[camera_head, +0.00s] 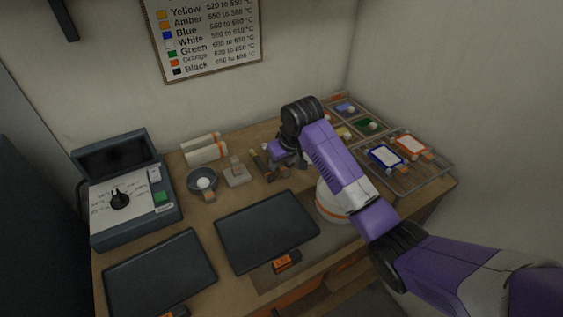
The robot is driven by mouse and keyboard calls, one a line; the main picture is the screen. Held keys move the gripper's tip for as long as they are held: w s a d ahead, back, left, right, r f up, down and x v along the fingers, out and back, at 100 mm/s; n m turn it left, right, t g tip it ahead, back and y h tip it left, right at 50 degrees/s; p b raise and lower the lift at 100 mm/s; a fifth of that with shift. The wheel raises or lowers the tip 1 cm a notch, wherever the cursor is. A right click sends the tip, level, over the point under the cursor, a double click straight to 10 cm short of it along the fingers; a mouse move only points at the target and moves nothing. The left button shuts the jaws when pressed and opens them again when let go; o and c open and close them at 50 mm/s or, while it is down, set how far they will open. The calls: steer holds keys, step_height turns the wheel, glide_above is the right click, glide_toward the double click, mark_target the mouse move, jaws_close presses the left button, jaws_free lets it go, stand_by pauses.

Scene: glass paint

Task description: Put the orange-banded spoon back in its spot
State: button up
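My arm reaches in from the right, and my gripper (272,163) hangs over the back middle of the table. Its fingers are small and dark there, and I cannot tell whether they are open or shut. No orange-banded spoon can be made out for sure. Small brown and dark pieces lie around the gripper and blend with it. A wire rack (440,176) at the right holds coloured trays, among them a blue-edged tray (386,156), an orange-edged tray (411,145) and a green tray (367,125). Short tan and orange pieces lie at their front edges. My arm hides part of the rack.
A grey control box (122,200) with a dial stands at the left. A dark bowl (201,174), a pale block (236,177) and white rolls (205,149) stand at the back. Two dark panels (266,230) fill the front. A white round container (330,207) stands under my arm.

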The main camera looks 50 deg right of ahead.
steer(key=shift+b+v, duration=0.35)
steer(key=shift+v, duration=3.6)
